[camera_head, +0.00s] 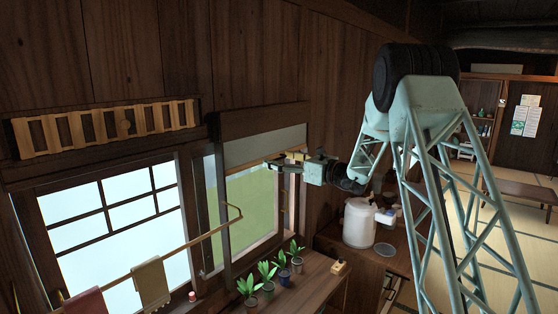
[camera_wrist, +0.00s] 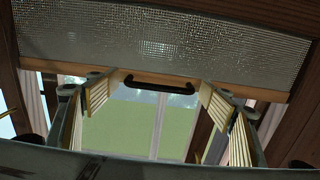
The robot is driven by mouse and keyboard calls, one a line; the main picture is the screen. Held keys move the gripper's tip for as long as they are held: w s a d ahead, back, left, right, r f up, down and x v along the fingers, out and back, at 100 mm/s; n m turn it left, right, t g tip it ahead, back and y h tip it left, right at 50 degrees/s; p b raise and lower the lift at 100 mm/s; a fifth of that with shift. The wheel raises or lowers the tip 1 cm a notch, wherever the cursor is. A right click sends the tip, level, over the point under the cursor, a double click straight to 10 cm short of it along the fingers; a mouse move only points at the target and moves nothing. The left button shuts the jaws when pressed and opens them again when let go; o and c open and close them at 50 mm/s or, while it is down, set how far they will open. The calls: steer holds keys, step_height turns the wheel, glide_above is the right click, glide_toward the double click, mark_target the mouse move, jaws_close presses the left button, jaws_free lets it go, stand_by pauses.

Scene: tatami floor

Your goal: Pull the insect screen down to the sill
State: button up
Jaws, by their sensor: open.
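The insect screen (camera_head: 262,147) is a grey mesh panel covering the upper part of the right-hand window. In the wrist view its mesh (camera_wrist: 160,45) fills the top, with a wooden bottom bar and a dark pull handle (camera_wrist: 160,82) at the middle. My gripper (camera_head: 275,164) is at the window, close to the screen's lower edge. Whether a finger touches the bar I cannot tell. The sill shows only partly, behind plants.
Several potted plants (camera_head: 268,273) stand on the wooden counter (camera_head: 312,283) below the window. A white pot (camera_head: 358,222) stands to the right. A rod (camera_head: 185,246) with hanging cloths crosses in front of the left window. The pane below the screen is clear.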

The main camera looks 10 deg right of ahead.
steer(key=shift+c, duration=0.7)
steer(key=c, duration=0.9)
steer(key=shift+f, duration=0.1)
step_height(320, 180, down, 49)
steer(key=b, duration=2.3)
steer(key=shift+b, duration=0.3)
steer(key=o, duration=1)
steer(key=shift+o, duration=0.2)
steer(key=shift+s+d, duration=0.1)
steer(key=v, duration=1.1)
steer(key=shift+s+d, duration=0.25)
